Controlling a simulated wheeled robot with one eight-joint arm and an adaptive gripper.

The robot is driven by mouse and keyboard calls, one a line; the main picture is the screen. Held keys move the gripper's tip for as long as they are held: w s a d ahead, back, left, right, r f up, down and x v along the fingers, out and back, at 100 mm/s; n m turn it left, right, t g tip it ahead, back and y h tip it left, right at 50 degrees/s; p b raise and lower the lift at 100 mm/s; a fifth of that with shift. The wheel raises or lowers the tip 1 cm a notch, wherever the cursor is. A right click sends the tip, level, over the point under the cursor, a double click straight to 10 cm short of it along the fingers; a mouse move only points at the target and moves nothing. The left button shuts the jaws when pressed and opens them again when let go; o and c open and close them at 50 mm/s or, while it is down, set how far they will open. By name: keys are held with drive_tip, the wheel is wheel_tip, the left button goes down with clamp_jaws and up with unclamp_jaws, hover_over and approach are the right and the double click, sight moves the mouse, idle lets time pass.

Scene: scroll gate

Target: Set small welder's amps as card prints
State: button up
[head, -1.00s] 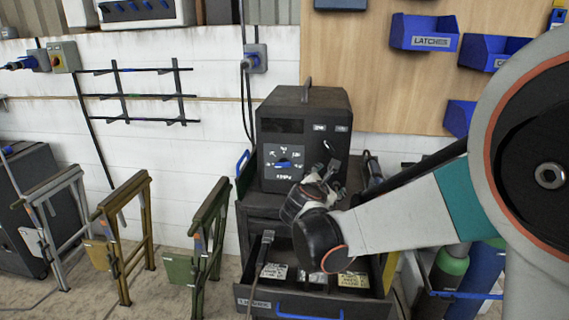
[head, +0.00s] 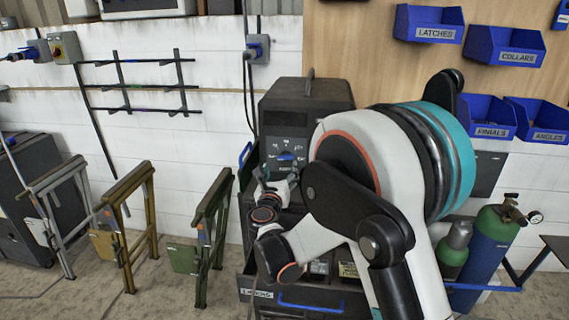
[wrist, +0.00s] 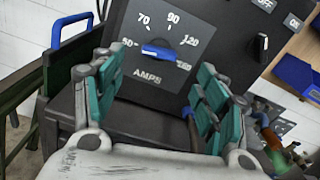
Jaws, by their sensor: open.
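The small dark welder (head: 310,95) stands on a dark drawer cabinet. Its amps dial has a blue knob (wrist: 160,52), also in the head view (head: 287,157). Printed numbers such as 70, 90 and 120 surround it, with AMPS below.
The drawer front (head: 262,294) has a blue handle. Several folding stands (head: 211,240) are at left. Gas cylinders (head: 490,245) stand at right. Blue bins (head: 435,24) hang above. A black switch (wrist: 261,47) is right of the dial.

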sight(285, 158)
drive_tip(key=w, duration=0.2)
drive_tip(key=w+b, duration=0.1)
drive_tip(key=w, duration=0.4)
drive_tip(key=shift+w+d, duration=0.3)
drive_tip(key=c, duration=1.1)
